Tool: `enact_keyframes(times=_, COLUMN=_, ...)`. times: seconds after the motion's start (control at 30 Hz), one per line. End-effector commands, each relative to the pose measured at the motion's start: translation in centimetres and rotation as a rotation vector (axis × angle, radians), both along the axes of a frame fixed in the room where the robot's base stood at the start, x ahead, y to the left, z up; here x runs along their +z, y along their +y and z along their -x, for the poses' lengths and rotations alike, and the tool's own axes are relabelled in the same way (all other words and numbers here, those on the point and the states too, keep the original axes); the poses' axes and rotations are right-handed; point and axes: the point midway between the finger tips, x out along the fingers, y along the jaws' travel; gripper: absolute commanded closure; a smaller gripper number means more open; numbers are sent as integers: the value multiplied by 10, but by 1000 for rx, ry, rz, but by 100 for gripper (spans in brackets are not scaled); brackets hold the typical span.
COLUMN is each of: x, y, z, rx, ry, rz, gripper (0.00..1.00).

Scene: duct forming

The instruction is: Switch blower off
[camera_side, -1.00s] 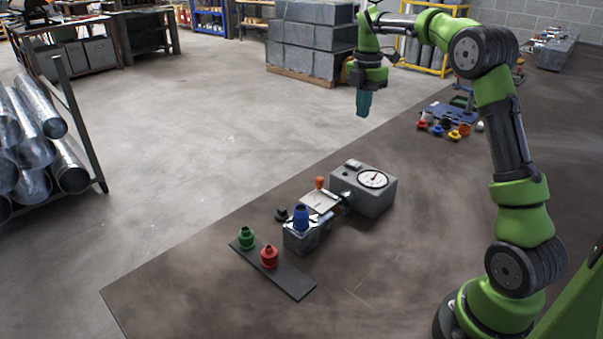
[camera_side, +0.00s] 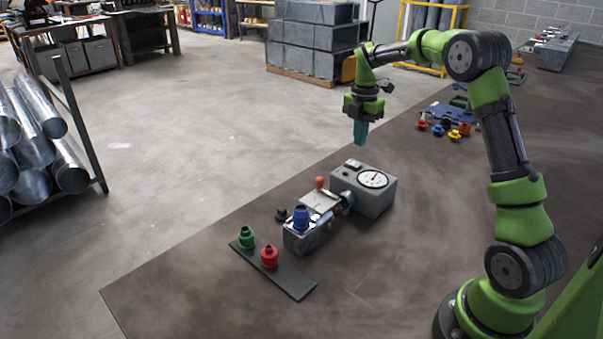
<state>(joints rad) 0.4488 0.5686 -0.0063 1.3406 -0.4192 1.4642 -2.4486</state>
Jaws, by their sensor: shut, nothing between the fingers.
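The blower is most likely the grey box (camera_side: 378,200) with a round white dial (camera_side: 373,179) on its sloped top. A small switch (camera_side: 353,164) sits at the box's back left corner; its position is too small to tell. My gripper (camera_side: 360,142) points down with its teal fingers shut and empty. In the picture it is just above the switch, apart from the box. A metal fixture with an orange knob (camera_side: 319,183) joins the box's left side. A blue fitting (camera_side: 300,217) stands upright on the fixture's near block (camera_side: 302,240).
A dark strip (camera_side: 290,280) holds a green fitting (camera_side: 246,237) and a red fitting (camera_side: 269,256). Several coloured fittings lie near a blue tray (camera_side: 447,112) at the back of the table. The table's right middle is clear.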

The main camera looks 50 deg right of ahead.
Motion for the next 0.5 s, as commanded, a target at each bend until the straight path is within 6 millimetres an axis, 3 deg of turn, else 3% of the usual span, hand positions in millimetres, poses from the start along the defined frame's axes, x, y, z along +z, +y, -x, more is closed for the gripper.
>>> enact_keyframes(times=0.2, x=-41, y=0, z=1, rx=0, ry=3, rz=-1, gripper=100)
enact_keyframes(times=0.5, x=-61, y=0, z=0, rx=-1, ry=0, rz=0, gripper=100)
